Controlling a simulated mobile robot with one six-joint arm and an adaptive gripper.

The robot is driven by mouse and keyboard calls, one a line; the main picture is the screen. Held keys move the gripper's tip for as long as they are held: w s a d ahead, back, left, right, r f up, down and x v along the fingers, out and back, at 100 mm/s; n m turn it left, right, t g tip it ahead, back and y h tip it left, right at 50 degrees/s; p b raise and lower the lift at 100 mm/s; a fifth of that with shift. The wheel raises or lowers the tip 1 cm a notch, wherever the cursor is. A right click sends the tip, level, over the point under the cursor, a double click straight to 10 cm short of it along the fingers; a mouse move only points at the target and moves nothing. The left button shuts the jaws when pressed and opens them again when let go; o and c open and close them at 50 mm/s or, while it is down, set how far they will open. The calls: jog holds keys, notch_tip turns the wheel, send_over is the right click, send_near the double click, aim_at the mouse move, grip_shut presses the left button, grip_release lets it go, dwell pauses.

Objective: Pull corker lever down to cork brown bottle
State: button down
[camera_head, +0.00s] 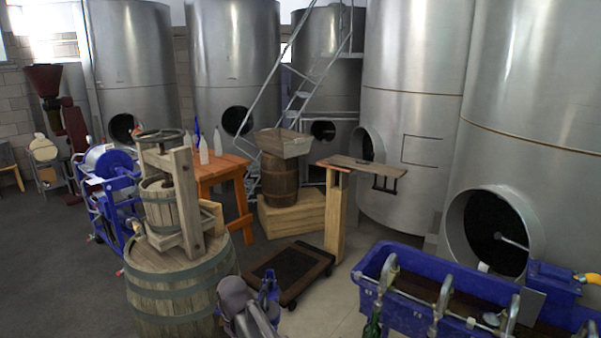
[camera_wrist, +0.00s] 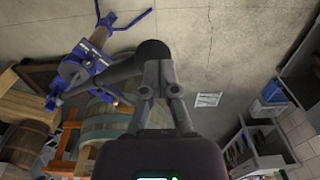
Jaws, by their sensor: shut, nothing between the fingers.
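The blue corker (camera_wrist: 92,52) stands on the floor in the wrist view, upper left of my fingers. A grey bar that looks like its lever (camera_wrist: 105,75) runs from it to a dark rounded end just past my fingertips. My gripper (camera_wrist: 155,90) is shut and empty, with its tips close to that end; I cannot tell whether they touch. A small brown part on the corker may be the brown bottle (camera_wrist: 98,37), but it is too small to be sure. In the head view, the corker (camera_head: 269,288) is partly hidden behind grey parts at the bottom middle.
A large barrel (camera_head: 165,300) bearing a wooden press stands left of the corker. A dark wheeled dolly (camera_head: 318,262) lies behind it. A blue filler trough (camera_head: 372,275) stands at the right. Shelving (camera_wrist: 262,145) is at the right of the wrist view. Bare floor lies between.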

jog(key=shift+f, duration=0.15)
jog(key=shift+f+b, duration=1.2)
jog(key=shift+b, duration=0.15)
jog(key=shift+f, duration=0.1)
jog(key=shift+s+f+b, duration=0.2)
jog(key=shift+f+b, duration=0.45)
jog(key=shift+b, duration=0.05)
jog(key=shift+s+f+b, duration=0.15)
jog(key=shift+f+b, duration=0.45)
jog(key=shift+b, duration=0.05)
jog(key=shift+s+f+b, duration=0.2)
jog(key=shift+f+b, duration=0.5)
jog(key=shift+s+f+b, duration=0.15)
jog(key=shift+f+b, duration=0.5)
jog(key=shift+f, duration=0.15)
jog(key=shift+s+f+b, duration=0.25)
jog(key=shift+f+b, duration=1)
jog(key=shift+b, duration=0.15)
